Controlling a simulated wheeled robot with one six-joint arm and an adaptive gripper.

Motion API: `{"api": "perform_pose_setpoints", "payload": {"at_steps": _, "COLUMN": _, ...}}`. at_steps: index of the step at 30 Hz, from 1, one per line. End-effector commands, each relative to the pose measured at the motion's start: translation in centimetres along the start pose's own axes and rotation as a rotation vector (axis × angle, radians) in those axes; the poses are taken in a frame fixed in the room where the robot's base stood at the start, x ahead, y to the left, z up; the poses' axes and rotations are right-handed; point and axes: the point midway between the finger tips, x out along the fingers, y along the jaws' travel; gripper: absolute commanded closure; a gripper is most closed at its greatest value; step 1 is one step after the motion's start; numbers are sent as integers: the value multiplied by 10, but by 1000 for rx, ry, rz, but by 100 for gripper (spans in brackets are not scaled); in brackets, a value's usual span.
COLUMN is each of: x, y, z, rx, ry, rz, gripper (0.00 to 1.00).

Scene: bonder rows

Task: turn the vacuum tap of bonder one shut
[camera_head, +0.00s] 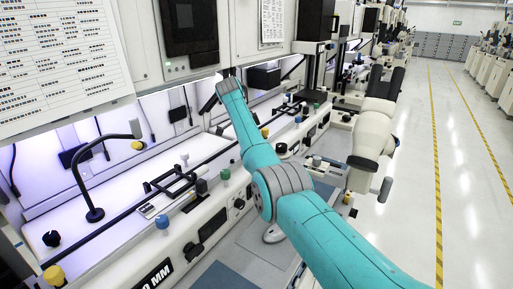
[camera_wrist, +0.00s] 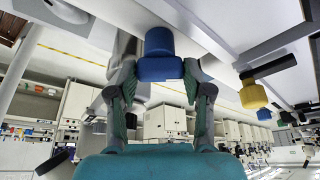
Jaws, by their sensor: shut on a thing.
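In the wrist view, a blue knob (camera_wrist: 160,68) sits under a pale overhanging surface at the top middle. My gripper (camera_wrist: 160,80) has one finger on each side of this knob and is shut on it. Its hidden sides do not show where the fingers touch. A yellow knob (camera_wrist: 253,95) on a dark stem hangs to the right, apart from the fingers. In the head view, my arm reaches up to the bench's back, and my fingers and the held knob cannot be made out. No label for the vacuum tap is readable.
The bench front carries a blue knob (camera_head: 162,222) and a green knob (camera_head: 224,174). A bent black lamp (camera_head: 94,214) stands at the left. A microscope-like head (camera_head: 375,130) juts out right of my arm. The aisle floor (camera_head: 418,190) at the right is clear.

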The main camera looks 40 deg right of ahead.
Motion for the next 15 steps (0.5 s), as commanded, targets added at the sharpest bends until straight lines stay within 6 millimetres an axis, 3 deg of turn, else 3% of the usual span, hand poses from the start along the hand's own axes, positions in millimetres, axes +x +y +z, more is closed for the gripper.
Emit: {"api": "perform_pose_setpoints", "payload": {"at_steps": 15, "x": 0, "y": 0, "z": 1, "rx": 146, "ry": -2, "rz": 63, "gripper": 85}}
